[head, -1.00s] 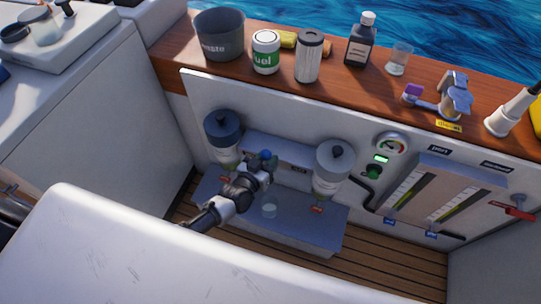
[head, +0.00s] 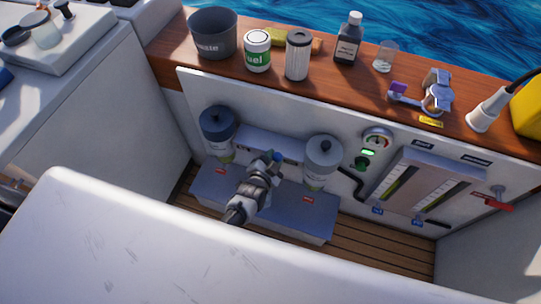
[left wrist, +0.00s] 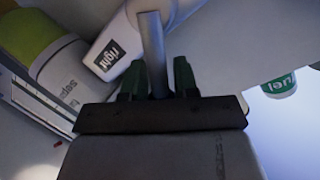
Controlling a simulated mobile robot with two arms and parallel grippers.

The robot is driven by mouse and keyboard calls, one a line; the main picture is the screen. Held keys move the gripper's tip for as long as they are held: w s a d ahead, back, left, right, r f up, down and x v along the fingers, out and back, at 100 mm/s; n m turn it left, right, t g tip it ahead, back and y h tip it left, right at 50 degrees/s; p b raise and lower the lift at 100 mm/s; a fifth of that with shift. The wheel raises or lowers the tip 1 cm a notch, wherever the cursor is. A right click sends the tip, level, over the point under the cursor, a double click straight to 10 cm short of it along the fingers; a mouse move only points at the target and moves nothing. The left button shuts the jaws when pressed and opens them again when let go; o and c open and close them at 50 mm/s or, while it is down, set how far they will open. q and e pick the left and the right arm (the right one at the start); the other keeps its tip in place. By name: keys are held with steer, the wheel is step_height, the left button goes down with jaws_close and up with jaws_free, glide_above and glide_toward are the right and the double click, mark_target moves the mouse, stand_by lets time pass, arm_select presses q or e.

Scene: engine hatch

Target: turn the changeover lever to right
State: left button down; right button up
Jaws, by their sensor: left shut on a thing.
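The changeover lever shows in the left wrist view as a grey bar (left wrist: 153,50) between my green fingertips. In the head view a blue end (head: 276,156) shows at the gripper, between the left filter (head: 218,128) and right filter (head: 323,160). My left gripper (head: 268,163) is shut on the lever; its fingers also show in the left wrist view (left wrist: 160,78). A "right" label (left wrist: 106,56) on a white body is just left of the bar there. The lever's pivot is hidden by the gripper. My right gripper is not in view.
A grey drip tray (head: 305,222) lies below the filters. A gauge (head: 377,138) and sight tubes (head: 425,185) are on the panel to the right. A wooden ledge (head: 335,78) above carries a bucket (head: 212,33), a fuel can (head: 257,50) and other items. A white surface (head: 130,240) fills the foreground.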

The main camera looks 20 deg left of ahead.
arm_select(q)
steer(key=shift+w+d+r+m, duration=0.25)
steer(key=shift+d+m, duration=0.15)
steer(key=shift+d, duration=0.25)
steer(key=c, duration=1.1)
jaws_free()
steer(key=shift+o, duration=0.2)
steer(key=shift+s+d+f, duration=0.1)
steer(key=shift+f, duration=0.05)
steer(key=shift+s+a, duration=0.2)
steer(key=d+p+v, duration=0.1)
steer(key=p+v, duration=0.1)
steer(key=v, duration=0.8)
steer(key=shift+s+a, duration=0.2)
steer(key=shift+a, duration=0.1)
